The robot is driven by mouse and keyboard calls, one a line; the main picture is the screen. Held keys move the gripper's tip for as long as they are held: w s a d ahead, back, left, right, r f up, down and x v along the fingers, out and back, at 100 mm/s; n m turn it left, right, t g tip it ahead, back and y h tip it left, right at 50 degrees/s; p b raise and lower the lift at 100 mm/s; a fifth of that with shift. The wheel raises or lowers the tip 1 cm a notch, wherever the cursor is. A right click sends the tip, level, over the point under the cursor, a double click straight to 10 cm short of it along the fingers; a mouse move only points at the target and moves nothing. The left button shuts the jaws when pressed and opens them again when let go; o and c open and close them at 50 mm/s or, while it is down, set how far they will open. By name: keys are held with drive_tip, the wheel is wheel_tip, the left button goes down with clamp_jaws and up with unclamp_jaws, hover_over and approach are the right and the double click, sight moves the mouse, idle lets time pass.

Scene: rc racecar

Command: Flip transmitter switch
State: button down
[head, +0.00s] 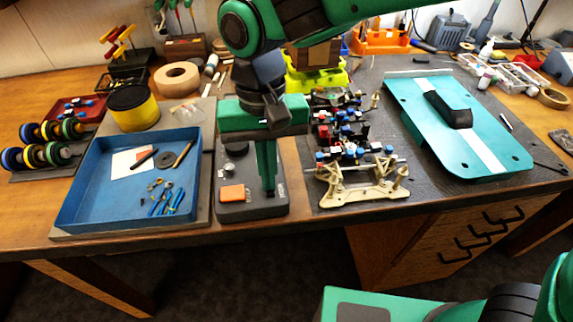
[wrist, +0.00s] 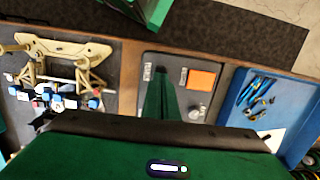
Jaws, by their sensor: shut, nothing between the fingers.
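The transmitter (head: 252,205) is a dark grey box lying on the table between the blue tray and the car chassis. It has an orange square (head: 232,193) at its front left and a small light-coloured label by its right edge. In the wrist view the transmitter (wrist: 180,108) shows the orange square (wrist: 202,80), a round knob and two small labels. My gripper (head: 269,190) points down over the right part of the transmitter, with its green fingers together and nothing between them. In the wrist view my gripper (wrist: 160,75) ends beside a label. The fingers hide the switch, and contact cannot be told.
A blue tray (head: 82,222) with small tools stands left of the transmitter. A tan car chassis (head: 365,190) with several small parts is close on the right. A teal body panel (head: 425,130) lies farther right. The table's front edge is just before the transmitter.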

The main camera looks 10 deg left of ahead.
drive_tip(key=shift+s+d+f, duration=0.15)
drive_tip(key=shift+d+f, duration=0.05)
drive_tip(key=shift+f, duration=0.35)
drive_tip(key=shift+s+d+f, duration=0.1)
drive_tip(key=shift+d+f, duration=0.05)
drive_tip(key=shift+d, duration=0.05)
idle(0.5)
drive_tip(key=shift+s, duration=0.35)
wheel_tip(320, 180, up, 15)
drive_tip(key=w+a, duration=0.1)
drive_tip(key=w, duration=0.1)
drive_tip(key=shift+w+a, duration=0.15)
drive_tip(key=shift+w, duration=0.25)
